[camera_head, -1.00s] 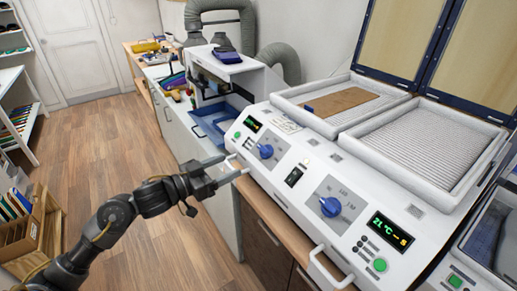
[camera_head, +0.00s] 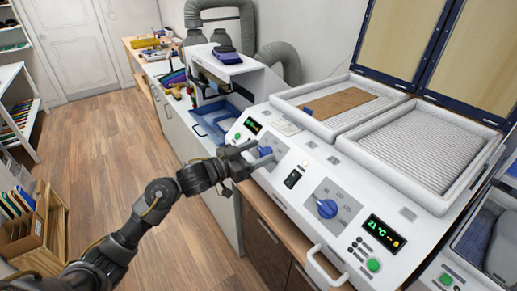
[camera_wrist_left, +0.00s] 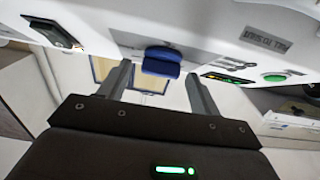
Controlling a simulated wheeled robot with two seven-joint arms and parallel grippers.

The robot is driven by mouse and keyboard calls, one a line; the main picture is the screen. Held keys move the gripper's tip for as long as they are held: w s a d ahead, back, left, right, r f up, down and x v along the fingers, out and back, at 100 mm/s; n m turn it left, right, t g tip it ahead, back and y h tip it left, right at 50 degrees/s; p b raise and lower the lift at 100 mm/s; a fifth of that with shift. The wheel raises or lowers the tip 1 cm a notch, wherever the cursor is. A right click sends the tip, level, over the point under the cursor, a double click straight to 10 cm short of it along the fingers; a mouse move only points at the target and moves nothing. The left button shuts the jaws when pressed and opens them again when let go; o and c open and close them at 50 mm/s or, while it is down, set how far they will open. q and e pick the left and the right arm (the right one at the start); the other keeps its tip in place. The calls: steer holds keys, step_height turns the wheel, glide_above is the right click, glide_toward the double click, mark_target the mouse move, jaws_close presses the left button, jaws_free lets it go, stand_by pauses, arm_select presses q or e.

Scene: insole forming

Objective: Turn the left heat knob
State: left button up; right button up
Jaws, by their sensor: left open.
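The left heat knob (camera_head: 265,153) is a blue knob on the white sloping front panel of the machine. My left gripper (camera_head: 262,154) is open and its fingers reach the panel around this knob. In the left wrist view the blue knob (camera_wrist_left: 161,62) shows between and just beyond the two open fingertips (camera_wrist_left: 158,72). I cannot tell whether the fingers touch it. A second blue knob (camera_head: 327,208) sits further right on the same panel. My right gripper is out of view.
A green button (camera_head: 237,136) and small display (camera_head: 253,126) sit left of the left knob, and a black switch (camera_head: 292,178) to its right. White handles (camera_head: 322,268) stick out from the front edge. Two trays lie behind; one holds a brown sheet (camera_head: 338,104).

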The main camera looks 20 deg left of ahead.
arm_select(q)
steer(key=shift+w+d, duration=0.2)
steer(key=c, duration=1)
steer(key=shift+m, duration=0.3)
steer(key=m+g+h, duration=0.1)
steer(key=m, duration=0.1)
steer(key=m+g+h+b, duration=0.1)
steer(key=m+g, duration=0.1)
steer(key=shift+w+a+f+m+h, duration=0.1)
steer(key=shift+w+a+m+h, duration=0.1)
steer(key=shift+m+h, duration=0.1)
steer(key=m+g+h+b, duration=0.1)
steer(key=m+g+b, duration=0.1)
steer(key=m+g, duration=0.1)
steer(key=shift+w+m+b, duration=0.1)
steer(key=shift+m+b, duration=0.2)
steer(key=shift+m, duration=0.3)
steer(key=shift+m+g+b, duration=0.75)
steer(key=shift+m+g, duration=0.45)
